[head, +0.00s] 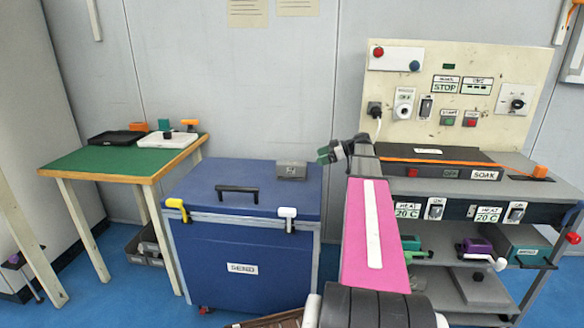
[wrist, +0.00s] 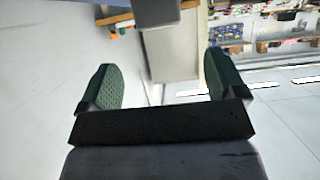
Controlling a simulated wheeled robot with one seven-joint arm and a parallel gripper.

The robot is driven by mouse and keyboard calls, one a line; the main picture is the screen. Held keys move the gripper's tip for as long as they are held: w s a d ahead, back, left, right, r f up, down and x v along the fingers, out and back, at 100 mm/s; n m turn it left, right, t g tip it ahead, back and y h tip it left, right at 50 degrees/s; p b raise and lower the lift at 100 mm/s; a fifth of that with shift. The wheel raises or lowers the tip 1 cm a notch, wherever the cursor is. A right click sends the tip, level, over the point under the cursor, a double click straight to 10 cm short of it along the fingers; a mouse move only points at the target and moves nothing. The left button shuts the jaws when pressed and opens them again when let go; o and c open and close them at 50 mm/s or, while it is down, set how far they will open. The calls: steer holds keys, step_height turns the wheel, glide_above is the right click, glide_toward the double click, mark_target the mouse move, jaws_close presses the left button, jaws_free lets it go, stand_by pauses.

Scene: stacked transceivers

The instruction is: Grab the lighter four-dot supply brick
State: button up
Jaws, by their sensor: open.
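My gripper (head: 330,153) is raised near the back wall, just above and right of a small grey box (head: 291,170) on the blue chest's lid. In the wrist view its two green pads stand wide apart (wrist: 160,75), with nothing held between them. The grey box may be a supply brick; a marking on its front is too small to read, so I cannot count dots. No brick with four dots can be made out in either view. I cannot tell which box is lighter.
The blue chest (head: 240,240) has a black handle (head: 237,189) and yellow and white latches. At left, a green table (head: 95,165) holds a black tray (head: 108,138) and a white tray (head: 158,142). At right stands a bench (head: 470,190) with switches and shelves of coloured boxes.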

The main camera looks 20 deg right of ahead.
mark_target(298, 163)
steer(key=x, duration=1)
steer(key=shift+w+a, duration=0.15)
steer(key=shift+a, duration=0.25)
steer(key=shift+c, duration=0.3)
steer(key=shift+r, duration=0.1)
steer(key=c, duration=1.2)
